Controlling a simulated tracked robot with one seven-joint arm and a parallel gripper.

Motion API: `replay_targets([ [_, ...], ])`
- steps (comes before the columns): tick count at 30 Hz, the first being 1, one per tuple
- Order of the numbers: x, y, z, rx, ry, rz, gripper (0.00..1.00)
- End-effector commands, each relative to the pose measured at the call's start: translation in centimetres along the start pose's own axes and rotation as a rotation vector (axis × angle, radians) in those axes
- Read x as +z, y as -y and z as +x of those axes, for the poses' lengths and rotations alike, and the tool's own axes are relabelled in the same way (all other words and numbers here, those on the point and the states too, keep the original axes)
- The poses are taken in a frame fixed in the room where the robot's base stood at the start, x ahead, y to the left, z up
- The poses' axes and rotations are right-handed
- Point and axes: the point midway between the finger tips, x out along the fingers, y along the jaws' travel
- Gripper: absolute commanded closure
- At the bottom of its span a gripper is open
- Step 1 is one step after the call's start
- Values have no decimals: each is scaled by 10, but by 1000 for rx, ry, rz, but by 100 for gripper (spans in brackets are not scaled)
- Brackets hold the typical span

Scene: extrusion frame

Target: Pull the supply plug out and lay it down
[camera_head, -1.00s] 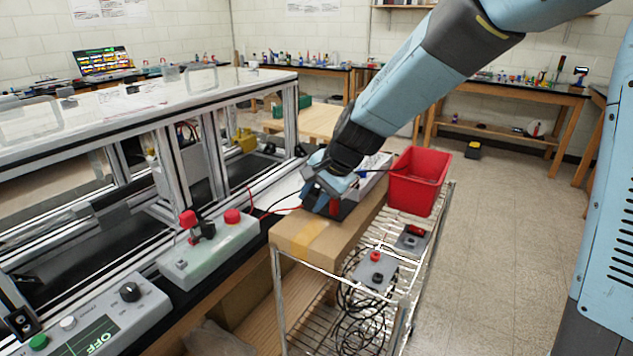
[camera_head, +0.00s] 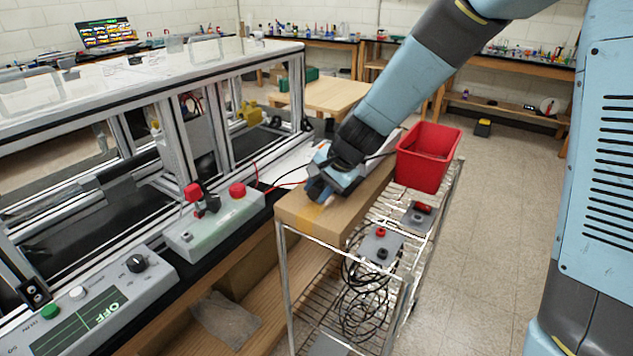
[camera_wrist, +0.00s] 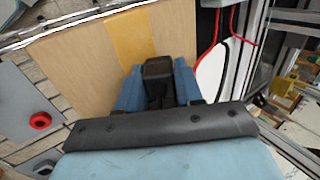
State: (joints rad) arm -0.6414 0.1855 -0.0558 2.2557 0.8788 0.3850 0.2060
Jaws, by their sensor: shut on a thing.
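My gripper (camera_head: 320,192) is low over the near end of a wooden box (camera_head: 287,206) on the wire cart, close to its yellow band. In the wrist view my gripper (camera_wrist: 158,85) has its two blue fingers shut on a black plug (camera_wrist: 158,68), over the wood beside the yellow band (camera_wrist: 128,36). I cannot tell whether the plug touches the wood. The plug is hidden behind the fingers in the head view. A grey box (camera_head: 215,232) on the bench carries a red and a black part and a red button (camera_head: 237,189).
A red bin (camera_head: 428,158) stands behind the box on the cart. Grey plates with red and black knobs (camera_head: 381,246) and coiled black cables (camera_head: 365,300) are lower on the cart. Red and black wires (camera_wrist: 212,45) run beside the wood. An aluminium frame (camera_head: 170,160) stands left.

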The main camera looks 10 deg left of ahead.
Motion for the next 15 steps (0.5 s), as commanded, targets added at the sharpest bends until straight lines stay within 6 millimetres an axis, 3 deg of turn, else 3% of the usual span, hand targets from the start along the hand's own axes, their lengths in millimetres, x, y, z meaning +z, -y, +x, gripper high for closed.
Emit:
replay_targets([
  [14, -1, -3, 4, 0, -2, 1, 100],
  [15, -1, -3, 4, 0, -2, 1, 60],
])
